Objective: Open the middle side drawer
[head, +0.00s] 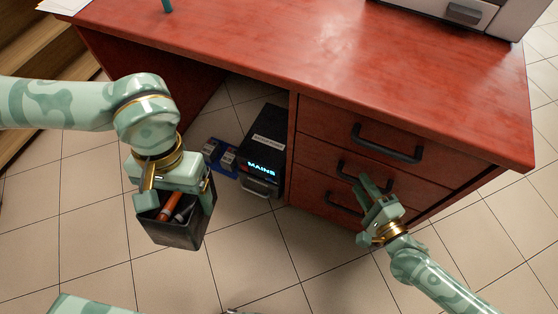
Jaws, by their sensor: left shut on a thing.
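The red wooden desk has a stack of three side drawers, all closed flush. The middle side drawer (322,160) has a dark bar handle (346,166), partly hidden behind my right gripper. My left gripper (172,200) is shut on a dark open-topped container (180,236) with an orange-handled item inside, held left of the drawers.
The top drawer handle (387,144) and bottom drawer handle (344,203) lie close above and below. A black box marked MAINS (264,150) stands left of the drawers, beside blue items (219,157). The tiled floor in front is mostly clear.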

